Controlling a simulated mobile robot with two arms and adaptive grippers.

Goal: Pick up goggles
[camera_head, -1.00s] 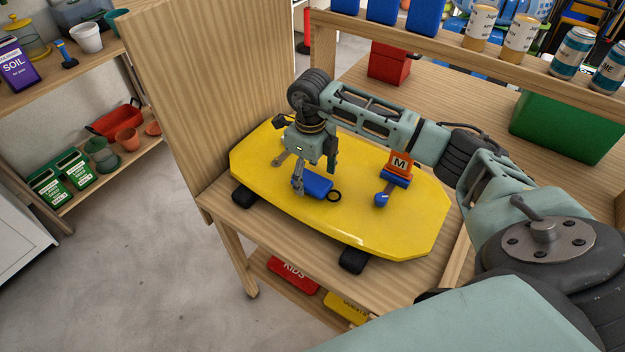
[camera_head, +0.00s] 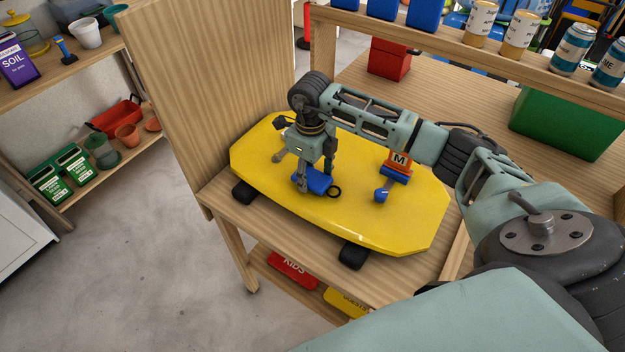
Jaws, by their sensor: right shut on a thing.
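A small blue item (camera_head: 319,183) with a black ring at its right end lies at the middle of the yellow skateboard (camera_head: 405,225). I cannot tell for sure that it is the goggles; no other goggles show clearly. My right gripper (camera_head: 314,181) points down over the board and is shut on the blue item, with fingers on either side of it. The fingers hide part of the item. It is at or very near the board's surface. My left gripper is not in view.
A blue-and-orange item marked M (camera_head: 397,165) stands on the board, right of my gripper. A wooden panel (camera_head: 215,85) rises at the left. A red box (camera_head: 389,61) and a green bin (camera_head: 565,122) stand behind on the wooden surface.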

